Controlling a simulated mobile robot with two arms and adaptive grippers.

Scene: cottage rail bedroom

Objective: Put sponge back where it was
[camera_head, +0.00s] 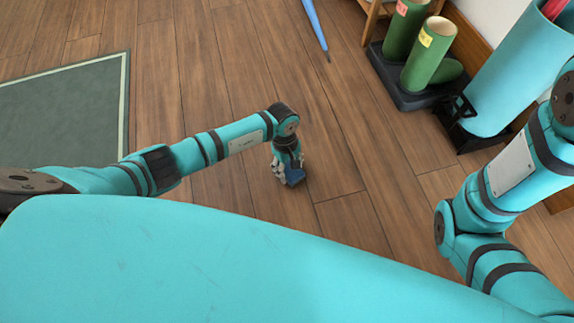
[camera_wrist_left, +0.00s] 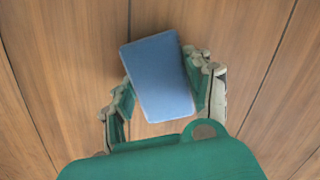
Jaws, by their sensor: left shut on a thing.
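A blue block, which I take to be the sponge (camera_wrist_left: 158,75), sits tilted between the fingers of my left gripper (camera_wrist_left: 165,97) in the left wrist view. The gripper is shut on it, with wooden floor behind. In the head view my left gripper (camera_head: 289,172) points down over the floor, and a small part of the sponge (camera_head: 295,177) shows at its tips. I cannot tell whether the sponge touches the floor. My right arm shows at the right of the head view, but its gripper is out of view.
The wooden floor (camera_head: 340,215) around the left gripper is clear. A green rug (camera_head: 65,115) lies at the left. Green boots (camera_head: 428,55) on a dark tray (camera_head: 405,98) and a teal cylindrical bin (camera_head: 500,85) stand at the upper right. A blue pointed object (camera_head: 315,25) is at the top.

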